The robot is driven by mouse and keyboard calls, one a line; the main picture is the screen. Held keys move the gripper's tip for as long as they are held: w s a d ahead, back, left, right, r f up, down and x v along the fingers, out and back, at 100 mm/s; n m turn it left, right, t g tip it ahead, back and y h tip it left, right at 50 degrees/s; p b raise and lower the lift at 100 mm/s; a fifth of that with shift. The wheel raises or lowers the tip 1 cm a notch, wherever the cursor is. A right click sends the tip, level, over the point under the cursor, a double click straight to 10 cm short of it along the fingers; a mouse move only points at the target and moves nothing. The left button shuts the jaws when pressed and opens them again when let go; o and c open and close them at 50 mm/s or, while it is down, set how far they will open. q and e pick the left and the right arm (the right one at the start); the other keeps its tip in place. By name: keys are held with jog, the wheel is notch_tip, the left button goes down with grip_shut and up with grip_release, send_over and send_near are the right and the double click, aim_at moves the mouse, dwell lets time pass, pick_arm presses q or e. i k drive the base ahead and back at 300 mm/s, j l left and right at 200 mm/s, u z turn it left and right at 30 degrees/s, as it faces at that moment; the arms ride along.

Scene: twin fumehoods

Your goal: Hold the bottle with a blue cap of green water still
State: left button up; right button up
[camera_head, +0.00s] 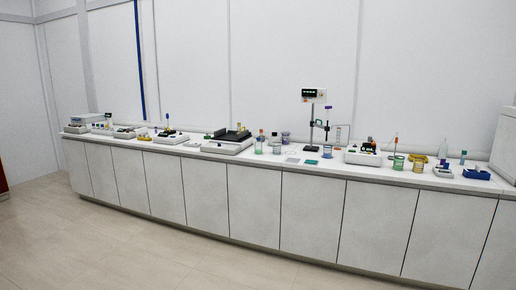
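Neither of my grippers shows in the head view. I cannot make out for certain a bottle with a blue cap and green water at this distance. A small upright container with greenish contents (259,147) stands near the middle of the long bench; its cap is too small to tell. Beside it on the right is another small vessel (277,147). Small containers with greenish or yellowish contents (398,163) also stand farther right on the bench.
A long white bench (258,200) with cabinet fronts runs along the wall. It carries a black-topped device (228,142), a stand with a display (313,95), a device with dark parts (366,156) and a blue tray (476,174). The floor (110,245) in front is clear.

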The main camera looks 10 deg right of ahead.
aim_at(258, 144)
jog(key=i, duration=2.85)
